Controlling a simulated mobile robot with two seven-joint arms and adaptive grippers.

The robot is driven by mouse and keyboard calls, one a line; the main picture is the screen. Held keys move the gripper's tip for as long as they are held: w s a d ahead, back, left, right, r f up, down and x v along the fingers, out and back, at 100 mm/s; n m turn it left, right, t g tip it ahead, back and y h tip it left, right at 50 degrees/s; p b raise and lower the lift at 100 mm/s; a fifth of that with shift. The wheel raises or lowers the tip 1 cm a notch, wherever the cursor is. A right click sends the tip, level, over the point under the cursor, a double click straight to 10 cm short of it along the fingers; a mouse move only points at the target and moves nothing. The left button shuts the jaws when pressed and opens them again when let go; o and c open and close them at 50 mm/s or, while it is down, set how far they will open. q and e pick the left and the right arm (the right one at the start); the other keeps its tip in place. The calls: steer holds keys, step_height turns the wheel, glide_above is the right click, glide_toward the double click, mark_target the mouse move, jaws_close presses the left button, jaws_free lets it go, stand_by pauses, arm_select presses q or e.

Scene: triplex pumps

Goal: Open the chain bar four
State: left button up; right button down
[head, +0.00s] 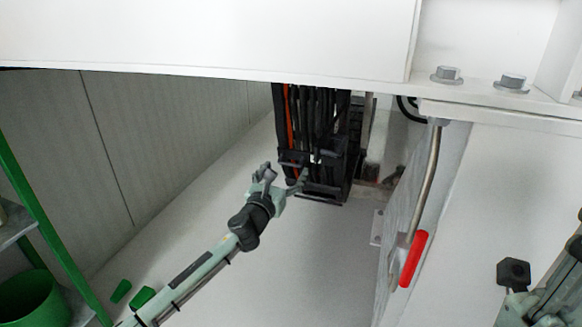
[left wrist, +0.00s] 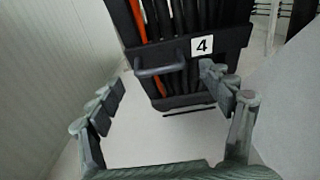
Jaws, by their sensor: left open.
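The chain bar four (left wrist: 222,45) is a dark crossbar with a white "4" label. It lies across a bundle of black hoses and one orange hose, and its grey loop handle (left wrist: 160,69) sits left of the label. In the head view the dark hose chain (head: 318,130) hangs below the white beam. My left gripper (head: 283,177) is at its lower end. In the left wrist view the gripper (left wrist: 163,88) is open, with its fingers spread on either side below the handle and nothing between them. The right finger overlaps the chain's lower part; contact cannot be told.
A white beam (head: 200,45) with bolts spans the top. A white block with a metal lever and red grip (head: 413,258) stands right. A green shelf frame (head: 45,215) and green bin (head: 30,298) are at left. The floor (head: 310,265) below the chain is clear.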

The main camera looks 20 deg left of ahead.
mark_target(289, 165)
arm_select(q)
steer(key=shift+w+b, duration=0.4)
steer(key=shift+w, duration=1.65)
steer(key=c, duration=1.6)
